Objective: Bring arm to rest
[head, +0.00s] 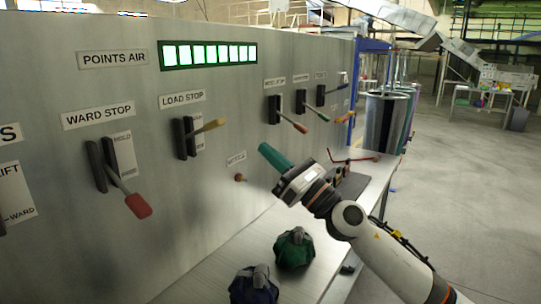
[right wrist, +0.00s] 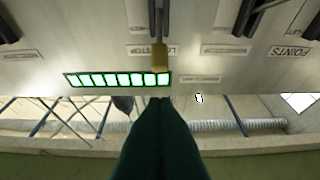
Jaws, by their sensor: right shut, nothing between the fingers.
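My right gripper (head: 268,152) has dark green fingers pressed together, empty. It is in front of the panel, right of and below the load stop lever (head: 210,125) with its yellow handle, and apart from it in the head view. In the right wrist view the shut fingers (right wrist: 160,104) point up from the bottom edge, and a tan handle (right wrist: 160,58) shows just beyond their tips. That view looks upside down. My left gripper does not show.
The grey panel (head: 60,270) carries a red-handled ward stop lever (head: 138,205), several other levers and a lit green display (head: 210,54). A green bag (head: 295,250) and a dark blue bag (head: 254,286) sit on the ledge (head: 225,260) below. Open floor lies right.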

